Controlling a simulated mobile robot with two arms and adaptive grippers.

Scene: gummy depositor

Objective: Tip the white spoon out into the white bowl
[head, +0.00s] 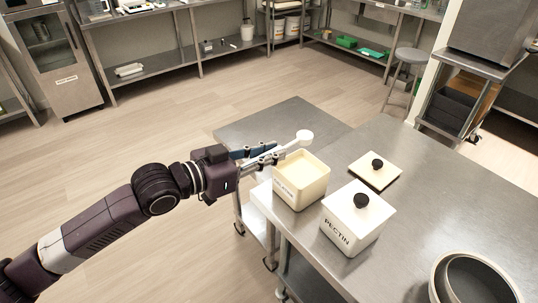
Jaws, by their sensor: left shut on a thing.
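My left gripper (268,156) is shut on the handle of a white spoon (305,136). The spoon points right, and its bowl is above the far edge of an open square cream canister (300,182). I cannot tell what the spoon's bowl holds. A round bowl (440,287) with a pale rim and dark inside stands at the lower right, cut off by the picture edge. I cannot tell whether it is the white bowl. My right gripper is not in view.
A closed canister labelled PECTIN (347,228) stands beside the open one. A loose lid with a black knob (376,162) lies behind them on the steel table (440,190). The table's right part is mostly clear. A stool (408,58) stands further back.

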